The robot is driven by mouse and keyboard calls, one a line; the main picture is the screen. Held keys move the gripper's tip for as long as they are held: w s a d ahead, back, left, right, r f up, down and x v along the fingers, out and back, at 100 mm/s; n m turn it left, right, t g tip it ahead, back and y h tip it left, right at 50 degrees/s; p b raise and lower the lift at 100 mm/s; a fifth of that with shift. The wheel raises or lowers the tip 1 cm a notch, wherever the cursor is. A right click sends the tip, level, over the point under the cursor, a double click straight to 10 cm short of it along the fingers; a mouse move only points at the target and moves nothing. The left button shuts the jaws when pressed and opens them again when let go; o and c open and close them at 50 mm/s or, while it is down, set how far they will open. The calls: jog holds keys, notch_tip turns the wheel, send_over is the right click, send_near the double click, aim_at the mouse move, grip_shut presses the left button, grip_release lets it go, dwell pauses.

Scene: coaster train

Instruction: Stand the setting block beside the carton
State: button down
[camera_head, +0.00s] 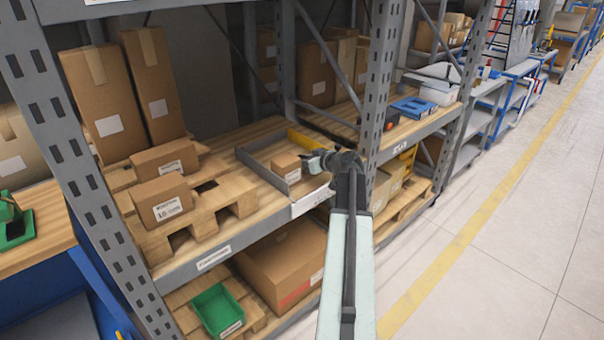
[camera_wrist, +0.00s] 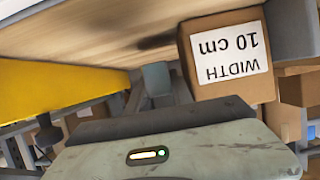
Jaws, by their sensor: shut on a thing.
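The carton (camera_head: 286,166) is a small brown box with a white label, standing upright on the wooden shelf between a grey divider and a yellow one. In the wrist view the carton (camera_wrist: 228,88) is at the upper right, its label reading "WIDTH 10 cm" upside down. My gripper (camera_head: 318,161) is at the shelf front, just right of the carton. In the wrist view a small blue-grey piece, seemingly the setting block (camera_wrist: 157,77), sits between my dark fingers, left of the carton. Whether it touches the shelf I cannot tell; much of it is hidden.
The grey divider (camera_head: 266,170) runs left of the carton, and the yellow divider (camera_head: 305,141) stands behind it to the right. Boxes on a pallet (camera_head: 240,204) fill the left. A rack upright (camera_head: 376,80) rises right of my gripper. A green bin (camera_head: 218,310) is below.

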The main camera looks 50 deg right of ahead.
notch_tip(320, 180, down, 4)
jog(key=shift+r+b, duration=0.25)
jog(key=shift+b, duration=1)
jog(key=shift+r, duration=0.25)
jog(key=shift+f, duration=0.2)
jog(key=c, duration=1.4)
grip_release()
jog(key=shift+r, duration=0.15)
